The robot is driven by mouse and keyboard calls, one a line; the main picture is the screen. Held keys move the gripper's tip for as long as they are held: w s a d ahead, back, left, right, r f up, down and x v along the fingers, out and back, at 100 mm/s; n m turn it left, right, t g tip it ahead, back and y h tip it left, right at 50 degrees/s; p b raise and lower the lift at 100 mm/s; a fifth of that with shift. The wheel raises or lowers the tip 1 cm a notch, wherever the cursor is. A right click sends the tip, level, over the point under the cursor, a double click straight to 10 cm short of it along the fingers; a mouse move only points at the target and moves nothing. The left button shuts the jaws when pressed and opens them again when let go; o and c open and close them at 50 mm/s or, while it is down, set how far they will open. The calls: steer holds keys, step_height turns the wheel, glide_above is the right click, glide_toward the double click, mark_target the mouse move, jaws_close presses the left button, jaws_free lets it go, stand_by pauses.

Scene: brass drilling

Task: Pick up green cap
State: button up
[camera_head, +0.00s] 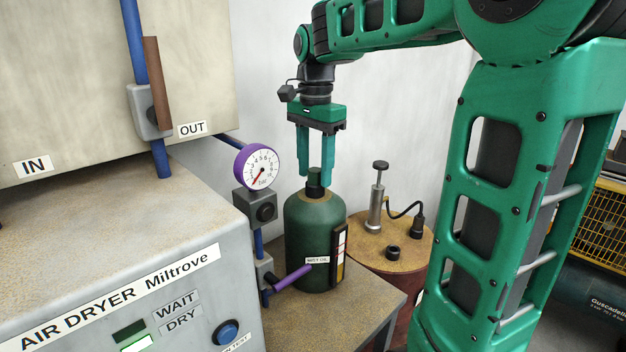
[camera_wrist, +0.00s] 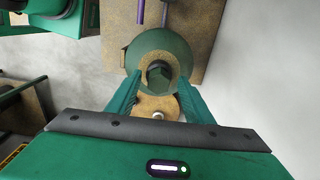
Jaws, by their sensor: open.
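In the wrist view the cap (camera_wrist: 160,73) shows from above, inside a tan ring on the bottle's top. My gripper (camera_head: 316,172) points down right over the bottle, with its two green fingers apart around the cap's upper part. In the wrist view the fingers of my gripper (camera_wrist: 157,92) reach toward the bottle's top on either side. I cannot tell whether a finger touches the cap.
A purple-rimmed gauge (camera_head: 257,166) and a purple lever (camera_head: 294,278) are close left of the bottle. A red drum (camera_head: 395,268) with a metal pump (camera_head: 377,200) stands right behind it. The air dryer (camera_head: 130,270) fills the left. A pale wall is behind.

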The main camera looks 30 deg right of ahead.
mark_target(315, 169)
steer(key=shift+c, duration=0.6)
steer(key=c, duration=1)
step_height(315, 169, up, 10)
steer(key=shift+r, duration=0.1)
